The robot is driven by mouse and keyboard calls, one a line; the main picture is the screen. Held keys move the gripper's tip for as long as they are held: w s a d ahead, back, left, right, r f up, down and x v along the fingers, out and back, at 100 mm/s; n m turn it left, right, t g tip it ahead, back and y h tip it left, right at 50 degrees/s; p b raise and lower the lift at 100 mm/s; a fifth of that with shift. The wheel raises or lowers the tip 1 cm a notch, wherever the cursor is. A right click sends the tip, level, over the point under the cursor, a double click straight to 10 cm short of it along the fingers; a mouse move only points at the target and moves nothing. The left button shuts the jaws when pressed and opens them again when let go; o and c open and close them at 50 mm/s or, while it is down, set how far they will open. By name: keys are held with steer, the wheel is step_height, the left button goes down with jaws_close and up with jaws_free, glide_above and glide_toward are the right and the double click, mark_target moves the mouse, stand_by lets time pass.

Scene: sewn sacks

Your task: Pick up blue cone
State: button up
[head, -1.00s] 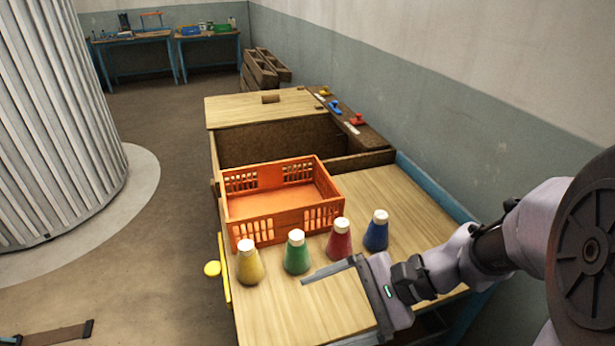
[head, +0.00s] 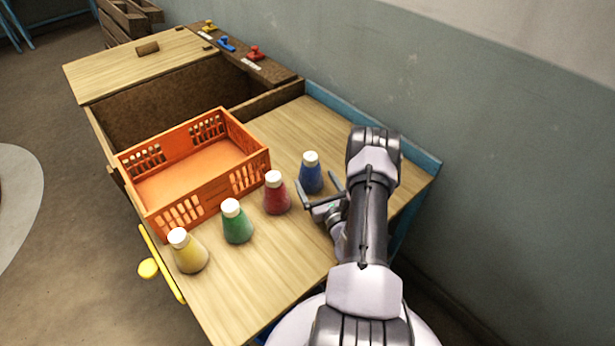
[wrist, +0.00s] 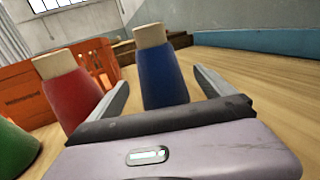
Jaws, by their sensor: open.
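The blue cone (head: 311,175), with a pale top, stands upright on the wooden table, last in the row of cones on the right. My gripper (head: 317,186) is open right in front of it, its fingers pointing toward it. In the wrist view the blue cone (wrist: 161,72) stands just beyond and between the two open fingers (wrist: 160,92). I cannot tell whether its base reaches in between them. The red cone (head: 276,194) stands close by on the left and shows beside the left finger in the wrist view (wrist: 72,92).
A green cone (head: 236,222) and a yellow cone (head: 187,252) stand further left. An orange crate (head: 250,178) sits behind the row. An open bin (head: 160,98) with small coloured handles lies beyond. Bare tabletop (head: 262,278) lies in front; a wall runs along the right.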

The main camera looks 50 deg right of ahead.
steer(key=b+x, duration=0.2)
steer(key=x, duration=0.5)
steer(key=shift+w+d+f, duration=0.1)
steer(key=shift+w, duration=0.15)
steer(key=c, duration=1.6)
